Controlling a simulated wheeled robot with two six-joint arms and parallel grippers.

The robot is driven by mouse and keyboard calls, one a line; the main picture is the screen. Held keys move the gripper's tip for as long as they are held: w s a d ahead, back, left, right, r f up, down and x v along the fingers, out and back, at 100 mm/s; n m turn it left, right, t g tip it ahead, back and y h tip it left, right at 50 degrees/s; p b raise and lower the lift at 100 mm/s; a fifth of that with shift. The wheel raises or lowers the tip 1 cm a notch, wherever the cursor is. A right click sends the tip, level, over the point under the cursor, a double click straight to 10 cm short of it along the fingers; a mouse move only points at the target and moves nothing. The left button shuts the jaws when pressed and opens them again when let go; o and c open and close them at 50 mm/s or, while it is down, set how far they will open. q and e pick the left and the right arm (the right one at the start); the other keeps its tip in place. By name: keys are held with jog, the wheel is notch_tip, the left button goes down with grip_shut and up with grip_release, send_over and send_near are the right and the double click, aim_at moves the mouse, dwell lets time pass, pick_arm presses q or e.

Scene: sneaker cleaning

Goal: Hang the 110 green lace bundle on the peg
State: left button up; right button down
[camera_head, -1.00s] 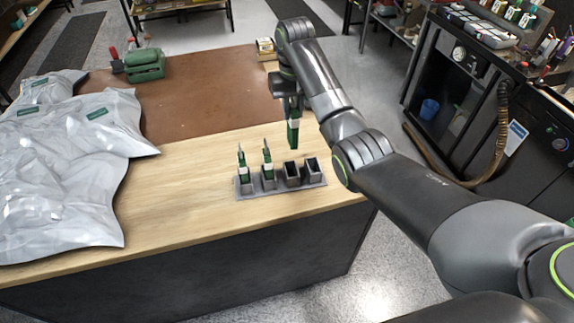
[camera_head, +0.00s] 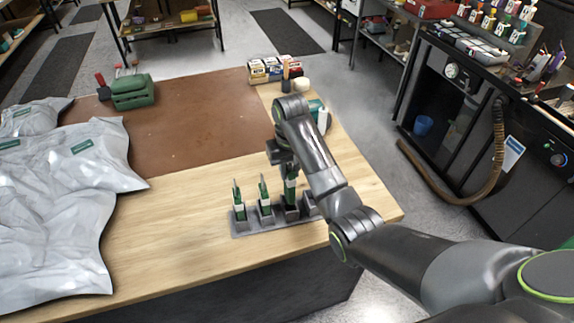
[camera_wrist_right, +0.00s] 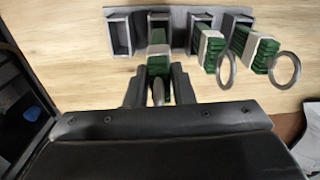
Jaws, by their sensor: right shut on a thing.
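A green lace bundle with a white band (camera_head: 290,186) is between the fingers of my right gripper (camera_head: 288,168). It stands upright with its lower end at the third slot from the left of a grey slotted holder (camera_head: 245,229). In the right wrist view the right gripper (camera_wrist_right: 158,82) is shut on this bundle (camera_wrist_right: 158,50), which sits at a slot of the holder (camera_wrist_right: 178,20). Two similar bundles, (camera_head: 239,207) and (camera_head: 264,202), stand in the two left slots, with metal rings on top. No number is readable, and I cannot make out a peg. My left gripper is out of view.
The rightmost slot (camera_wrist_right: 121,36) is empty. Grey plastic bags (camera_head: 60,210) cover the table's left side. A green case (camera_head: 132,92) and small boxes (camera_head: 275,68) stand at the back. The brown mat (camera_head: 200,125) is mostly clear.

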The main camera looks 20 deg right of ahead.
jog(key=shift+w, duration=0.1)
jog(key=shift+s, duration=0.45)
jog(key=shift+f, duration=0.5)
jog(key=shift+w, duration=0.2)
jog(key=c, duration=1.6)
grip_release()
jog(key=o, duration=0.4)
jog(key=shift+s, duration=0.1)
jog(key=shift+c, duration=0.2)
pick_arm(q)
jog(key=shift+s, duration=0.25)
